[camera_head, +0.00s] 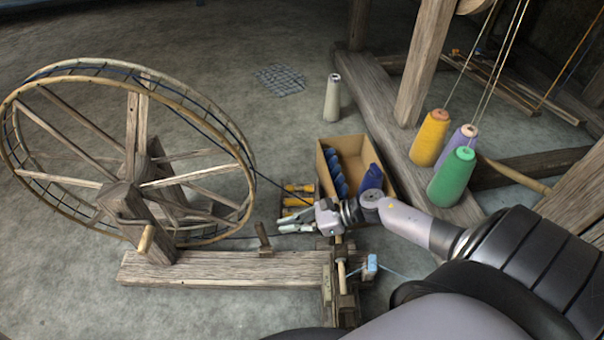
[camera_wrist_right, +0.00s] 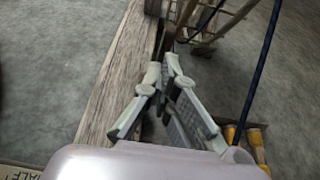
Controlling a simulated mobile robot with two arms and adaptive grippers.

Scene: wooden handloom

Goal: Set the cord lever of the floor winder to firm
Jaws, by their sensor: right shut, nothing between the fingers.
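The floor winder has a large spoked wheel (camera_head: 68,185) and a low wooden beam (camera_head: 215,268). A short wooden lever (camera_head: 263,238) stands up from the beam, tilted slightly left; it appears to be the cord lever. No marking for firm is legible. My right gripper (camera_head: 279,224) is shut and empty, its fingertips pointing left, just right of and near the lever's top. In the right wrist view the fingertips (camera_wrist_right: 163,66) nearly meet beside the beam (camera_wrist_right: 125,75); whether they touch the lever cannot be told. My left gripper is not in view.
A dark cord runs from the wheel past my right gripper. Behind it are yellow bobbins (camera_head: 298,188) and a cardboard box (camera_head: 352,150) with blue bobbins. Thread cones, including a green one (camera_head: 452,178), stand at right beside the loom frame (camera_head: 423,65).

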